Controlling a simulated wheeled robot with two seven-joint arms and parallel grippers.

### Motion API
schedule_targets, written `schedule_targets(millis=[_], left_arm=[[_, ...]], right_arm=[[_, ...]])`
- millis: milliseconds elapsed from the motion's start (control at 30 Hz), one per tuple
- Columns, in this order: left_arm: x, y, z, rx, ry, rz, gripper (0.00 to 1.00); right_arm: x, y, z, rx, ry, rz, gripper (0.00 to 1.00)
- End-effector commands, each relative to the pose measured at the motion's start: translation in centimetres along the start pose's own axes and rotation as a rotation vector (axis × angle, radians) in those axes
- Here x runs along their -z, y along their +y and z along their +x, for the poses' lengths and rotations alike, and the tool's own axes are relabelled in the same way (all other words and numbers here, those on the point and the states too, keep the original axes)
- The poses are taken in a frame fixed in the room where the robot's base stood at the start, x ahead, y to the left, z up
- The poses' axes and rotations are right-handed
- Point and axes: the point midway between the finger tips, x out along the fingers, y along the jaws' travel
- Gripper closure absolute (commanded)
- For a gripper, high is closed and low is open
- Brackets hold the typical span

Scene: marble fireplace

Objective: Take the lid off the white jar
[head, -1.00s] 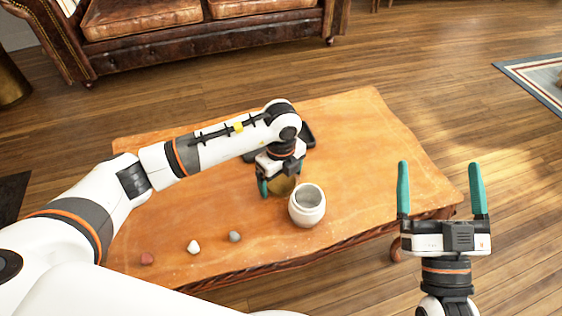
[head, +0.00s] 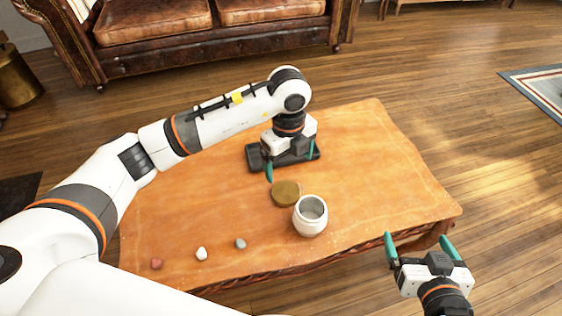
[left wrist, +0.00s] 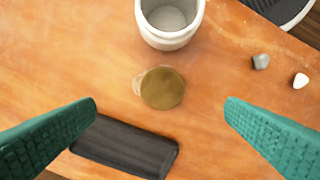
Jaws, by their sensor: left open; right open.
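The white jar (head: 310,218) stands upright and open on the wooden table, its inside visible and empty. It also shows at the top of the left wrist view (left wrist: 170,22). The round brown-gold lid (head: 286,193) lies on the table beside the jar; it is in the middle of the left wrist view (left wrist: 162,88). My left gripper (head: 289,166) is open and empty, above the table behind the lid, with the lid between and beyond its fingers in the wrist view. My right gripper (head: 419,243) is open and empty off the table's right front edge.
A black tray (head: 256,158) lies on the table behind the lid, partly hidden by my left gripper. Red (head: 157,263), white (head: 201,253) and grey (head: 240,243) stones lie near the front edge. The table's right part is clear. A leather sofa (head: 215,30) stands behind.

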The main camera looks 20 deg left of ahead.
Motion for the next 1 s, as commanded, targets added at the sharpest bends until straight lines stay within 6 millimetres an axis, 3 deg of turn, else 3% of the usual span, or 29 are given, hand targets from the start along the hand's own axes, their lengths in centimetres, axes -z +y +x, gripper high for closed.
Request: schedule_targets(millis=[67, 167, 233, 300, 333, 433, 500, 567, 667, 767, 833, 900, 1000], left_arm=[[-2.9, 0.3, 0.7, -0.043, -0.111, 0.076, 0.07], [-9.8, 0.9, 1.0, -0.182, -0.382, 0.235, 0.07], [-15.5, 1.2, -0.5, -0.347, -0.63, 0.34, 0.07], [-20.2, 1.3, -3.8, -0.559, -0.875, 0.396, 0.07], [-21.7, 1.3, -5.5, -0.656, -0.97, 0.399, 0.07], [-23.6, 1.4, -11.6, -0.999, -1.232, 0.316, 0.07], [-22.4, 1.5, -15.4, -1.237, -1.351, 0.173, 0.07], [-20.1, 1.6, -17.8, -1.422, -1.407, -0.003, 0.07], [-14.6, 1.3, -19.1, -1.653, -1.398, -0.378, 0.07], [-8.6, 0.1, -16.9, -1.747, -1.276, -0.803, 0.07], [-5.3, -1.4, -13.7, -1.715, -1.145, -1.088, 0.07], [-3.2, -3.4, -9.9, -1.619, -1.01, -1.32, 0.07], [-2.3, -6.5, -4.8, -1.427, -0.848, -1.543, 0.07]], right_arm=[[0.2, 0.0, 0.0, 0.001, 0.008, 0.0, 0.05], [0.2, 0.0, 0.0, 0.001, 0.009, 0.0, 0.05], [0.2, 0.0, 0.0, 0.001, 0.008, 0.0, 0.05], [0.1, 0.0, 0.0, 0.001, 0.008, 0.0, 0.05], [0.1, 0.0, 0.0, 0.001, 0.007, 0.0, 0.05], [0.1, 0.0, 0.0, 0.0, 0.007, 0.0, 0.05], [0.1, 0.0, 0.0, 0.0, 0.007, 0.0, 0.05], [0.1, 0.0, 0.0, 0.0, 0.007, 0.0, 0.05], [0.1, 0.0, 0.0, 0.0, 0.007, 0.0, 0.05], [0.1, 0.0, 0.0, 0.0, 0.007, 0.0, 0.05], [0.1, 0.0, 0.0, 0.0, 0.007, 0.0, 0.05], [0.1, 0.0, 0.0, 0.0, 0.007, 0.0, 0.05], [0.1, 0.0, 0.0, 0.0, 0.007, 0.0, 0.05]])
